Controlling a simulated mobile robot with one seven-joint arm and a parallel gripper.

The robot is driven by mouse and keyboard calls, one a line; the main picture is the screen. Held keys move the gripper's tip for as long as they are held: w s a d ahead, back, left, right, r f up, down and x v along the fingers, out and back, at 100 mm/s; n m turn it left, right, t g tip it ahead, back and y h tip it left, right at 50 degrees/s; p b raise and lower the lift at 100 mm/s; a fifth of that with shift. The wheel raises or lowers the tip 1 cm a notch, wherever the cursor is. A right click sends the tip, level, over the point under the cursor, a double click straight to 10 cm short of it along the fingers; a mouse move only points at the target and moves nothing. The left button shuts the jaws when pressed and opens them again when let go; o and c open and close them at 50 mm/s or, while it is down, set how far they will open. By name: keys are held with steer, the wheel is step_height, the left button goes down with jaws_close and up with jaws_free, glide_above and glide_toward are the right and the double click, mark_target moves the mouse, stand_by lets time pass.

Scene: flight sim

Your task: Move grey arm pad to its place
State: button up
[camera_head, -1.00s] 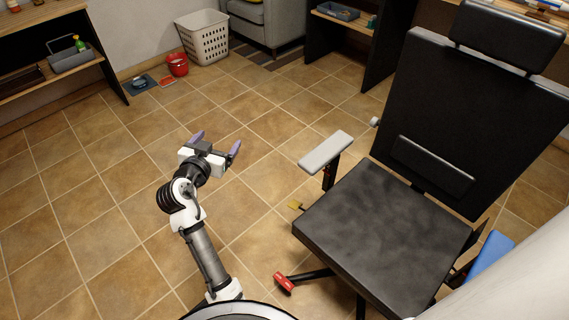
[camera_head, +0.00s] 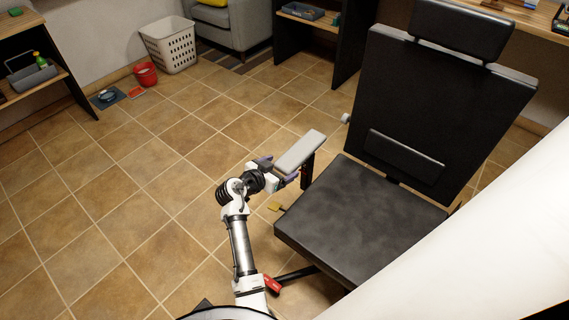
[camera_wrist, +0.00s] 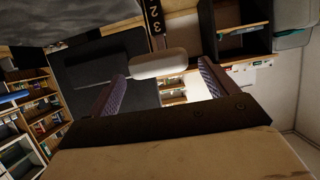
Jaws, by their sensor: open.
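The grey arm pad (camera_head: 300,151) sits on top of a dark post at the left side of the black chair (camera_head: 362,212). My gripper (camera_head: 281,170) is open right beside the pad on its left, partly hidden by it. In the wrist view the pad (camera_wrist: 158,64) lies ahead, between the two purple ribbed fingers (camera_wrist: 162,72), with gaps on both sides. The post (camera_wrist: 153,17) with white number marks shows next to the pad. Whether a finger touches the pad cannot be told.
The chair's seat and black backrest (camera_head: 440,95) stand right of my arm. A yellow lever (camera_head: 275,206) and a red-tipped chair leg (camera_head: 272,285) are low near my arm. Tiled floor to the left is free. A white basket (camera_head: 168,45) and red bucket (camera_head: 145,74) stand far back.

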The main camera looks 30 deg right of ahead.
steer(key=shift+x, duration=1.5)
steer(key=shift+c, duration=0.2)
steer(key=c, duration=1.3)
step_height(320, 180, up, 7)
steer(key=shift+f+p, duration=0.15)
steer(key=shift+p, duration=0.9)
steer(key=shift+c, duration=0.2)
steer(key=o, duration=1.1)
steer(key=shift+o, duration=1.4)
